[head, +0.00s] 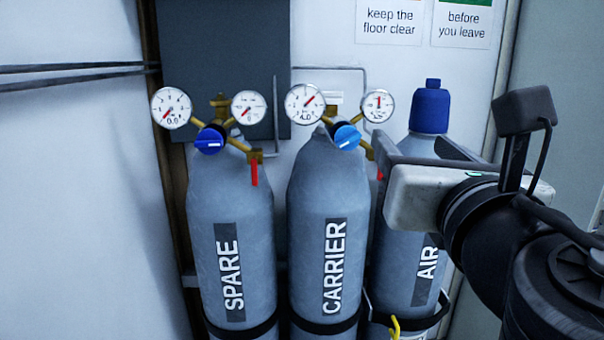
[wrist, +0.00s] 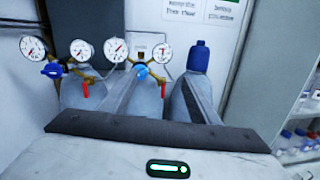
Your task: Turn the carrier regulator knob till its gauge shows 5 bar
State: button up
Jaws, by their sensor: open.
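The carrier regulator knob (head: 346,137) is blue with a white mark, at the top of the grey CARRIER cylinder (head: 330,270). It also shows in the wrist view (wrist: 142,71), near the left finger's tip. Its left gauge (head: 305,104) has a red needle pointing up-right; its small number looks like 6.0 or 4.0, too blurred to be sure. The right gauge (head: 377,106) has a near-upright needle and an unclear number. My gripper (head: 408,152) is open and empty, to the right of the knob and apart from it. In the wrist view its fingers (wrist: 158,88) point toward the regulators.
The SPARE cylinder (head: 232,265) stands left, with its own blue knob (head: 209,139), two gauges and red lever (head: 254,172). The blue-capped AIR cylinder (head: 405,262) stands right, partly behind my gripper. A shelf with bottles (wrist: 298,135) is at far right. Straps hold the cylinders.

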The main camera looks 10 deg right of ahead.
notch_tip(320, 180, down, 3)
jog(key=a+n+y+b, duration=0.1)
jog(key=a+n+y, duration=0.15)
jog(key=n, duration=0.45)
jog(key=n+b, duration=0.1)
jog(key=b, duration=0.3)
send_near(350, 142)
jog(key=w, duration=0.8)
jog(key=shift+a+r, duration=0.15)
jog(key=shift+r, duration=0.15)
jog(key=c, duration=1.1)
